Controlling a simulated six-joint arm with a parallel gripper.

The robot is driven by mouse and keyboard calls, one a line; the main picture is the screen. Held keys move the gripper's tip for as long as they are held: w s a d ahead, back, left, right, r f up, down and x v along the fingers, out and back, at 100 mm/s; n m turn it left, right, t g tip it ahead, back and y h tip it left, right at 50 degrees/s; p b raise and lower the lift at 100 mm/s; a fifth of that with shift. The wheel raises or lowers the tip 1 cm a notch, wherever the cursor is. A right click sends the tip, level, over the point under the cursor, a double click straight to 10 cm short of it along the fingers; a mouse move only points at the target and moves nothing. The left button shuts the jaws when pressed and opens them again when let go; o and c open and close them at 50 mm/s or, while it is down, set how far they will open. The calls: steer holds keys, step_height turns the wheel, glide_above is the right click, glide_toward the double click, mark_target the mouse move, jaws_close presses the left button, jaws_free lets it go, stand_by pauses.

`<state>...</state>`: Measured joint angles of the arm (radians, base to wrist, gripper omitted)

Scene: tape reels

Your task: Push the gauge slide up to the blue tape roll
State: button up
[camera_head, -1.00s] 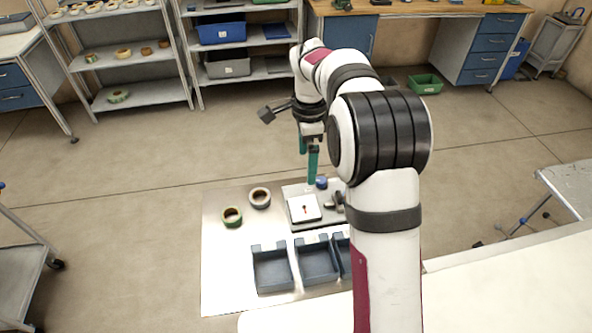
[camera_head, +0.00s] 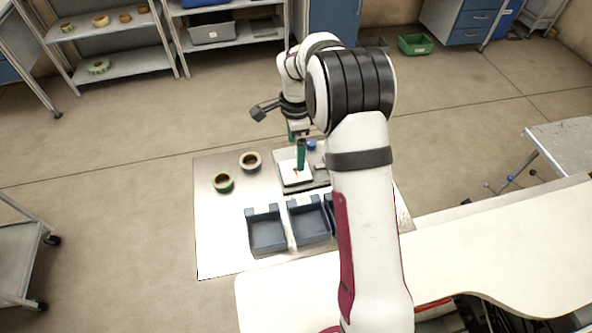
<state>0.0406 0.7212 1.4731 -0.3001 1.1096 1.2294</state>
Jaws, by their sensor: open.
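A grey plate fixture (camera_head: 283,155) lies on the metal sheet and carries a white square piece (camera_head: 292,176) with a small red mark. A small round blue thing (camera_head: 312,144) is at the fixture's back right; I cannot tell whether it is a knob or the blue tape roll. Which part is the gauge slide is also unclear. Contact cannot be made out; my arm hides the fixture's right side.
Blue-grey open trays (camera_head: 266,248) stand in front of the fixture, partly behind my arm. The metal sheet (camera_head: 215,235) is bare at its left front. A white worktop (camera_head: 450,270) edges the right front. Shelves with more rolls stand behind.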

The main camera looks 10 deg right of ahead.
step_height(320, 180, up, 10)
steer(key=s+a+r+n, duration=0.25)
steer(key=s+r, duration=0.25)
steer(key=s, duration=0.3)
steer(key=s+a+f+n+y, duration=0.1)
steer(key=s+n, duration=0.4)
steer(key=s, duration=0.8)
steer(key=s+a+f+n, duration=0.2)
steer(key=s+n, duration=0.3)
steer(key=s, duration=0.7)
steer(key=shift+s+f+y, duration=0.15)
steer(key=shift+s+y, duration=0.2)
steer(key=shift+y, duration=0.05)
steer(key=shift+d, duration=0.1)
